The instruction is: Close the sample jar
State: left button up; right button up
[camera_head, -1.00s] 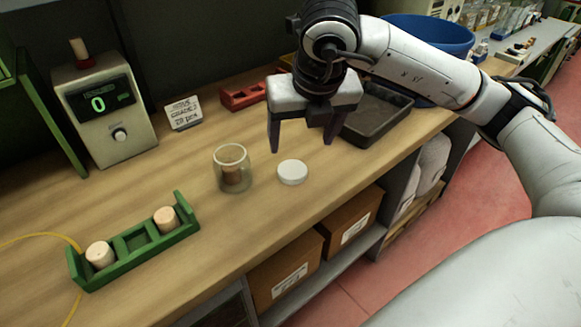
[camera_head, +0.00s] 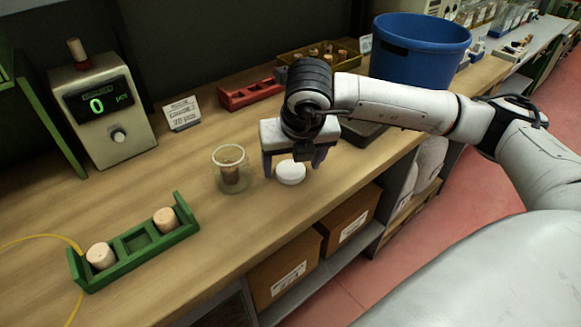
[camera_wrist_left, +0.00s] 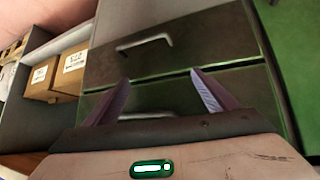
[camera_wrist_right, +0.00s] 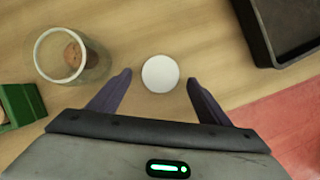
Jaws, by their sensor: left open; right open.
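The glass sample jar (camera_head: 230,170) stands open on the wooden bench with a cork stopper (camera_head: 231,174) inside. It also shows in the right wrist view (camera_wrist_right: 92,62). A round white lid (camera_head: 291,173) lies flat on the bench just right of the jar; the right wrist view shows the lid (camera_wrist_right: 160,74) too. My right gripper (camera_head: 293,172) is open and low over the lid, with the fingers on either side of it and no contact visible. My left gripper (camera_wrist_left: 160,95) is open and empty, facing drawer fronts below the bench.
A green rack (camera_head: 135,243) with two corks stands front left. A counter device (camera_head: 106,110) showing 0 and a small sign (camera_head: 183,113) are behind. A red rack (camera_head: 250,92), a yellow tray (camera_head: 345,56), a dark tray (camera_wrist_right: 285,25) and a blue bin (camera_head: 420,50) lie behind or right.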

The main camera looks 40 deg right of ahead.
aim_at(292, 173)
jog(key=shift+x, duration=0.85)
jog(key=shift+d, duration=0.1)
jog(key=shift+r, duration=0.1)
jog(key=c, duration=1.1)
notch_tip(292, 173, up, 10)
jog(key=shift+b, duration=0.3)
